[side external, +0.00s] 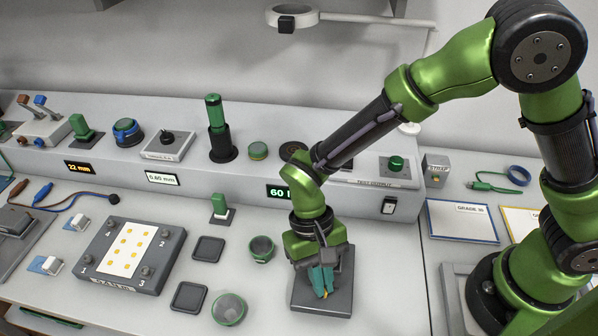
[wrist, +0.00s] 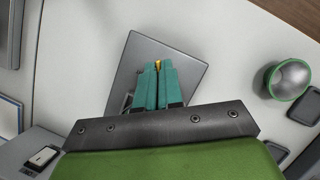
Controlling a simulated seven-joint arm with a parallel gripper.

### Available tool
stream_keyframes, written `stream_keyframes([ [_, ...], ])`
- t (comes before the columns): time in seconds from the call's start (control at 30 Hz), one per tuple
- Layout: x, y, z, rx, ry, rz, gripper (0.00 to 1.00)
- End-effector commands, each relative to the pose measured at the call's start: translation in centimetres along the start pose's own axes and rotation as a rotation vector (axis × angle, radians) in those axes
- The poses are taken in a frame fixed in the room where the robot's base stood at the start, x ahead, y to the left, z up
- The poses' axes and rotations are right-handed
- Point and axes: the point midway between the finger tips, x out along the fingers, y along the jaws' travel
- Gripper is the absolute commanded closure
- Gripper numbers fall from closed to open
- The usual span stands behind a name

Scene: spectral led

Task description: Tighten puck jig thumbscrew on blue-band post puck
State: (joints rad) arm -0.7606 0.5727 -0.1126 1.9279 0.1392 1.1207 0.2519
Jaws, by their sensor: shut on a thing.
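The dark grey square plate of the jig (side external: 312,298) lies flat on the bench under my gripper (side external: 323,283). The plate also shows in the wrist view (wrist: 190,62). My gripper (wrist: 157,68) points down over the plate, its teal fingers close together. They are shut on a small yellow-orange piece (wrist: 157,63), which looks like the thumbscrew; only its tip shows between the fingertips. A grey part of the jig shows beside the fingers at the left in the wrist view. The puck and its blue band cannot be made out; my gripper hides that area.
Two green-rimmed cups (side external: 261,248) (side external: 228,309) stand left of the plate, near two dark square pads (side external: 208,249) (side external: 189,297). A dark block with a white dotted card (side external: 125,252) lies farther left. A raised console (side external: 230,175) runs behind. Bench right of the plate is clear.

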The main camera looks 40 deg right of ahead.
Motion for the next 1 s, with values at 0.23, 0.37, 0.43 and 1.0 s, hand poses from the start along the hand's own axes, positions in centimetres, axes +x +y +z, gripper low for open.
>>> stream_keyframes([
  [0.23, -0.08, 0.27, 0.02, 0.222, -0.001, -0.093, 1.00],
  [0.37, -0.08, 0.37, 0.08, 0.335, -0.001, -0.140, 1.00],
  [0.43, -0.07, 0.42, 0.08, 0.398, 0.000, -0.165, 1.00],
  [1.0, 0.05, 0.74, 0.38, 0.896, 0.000, -0.373, 1.00],
])
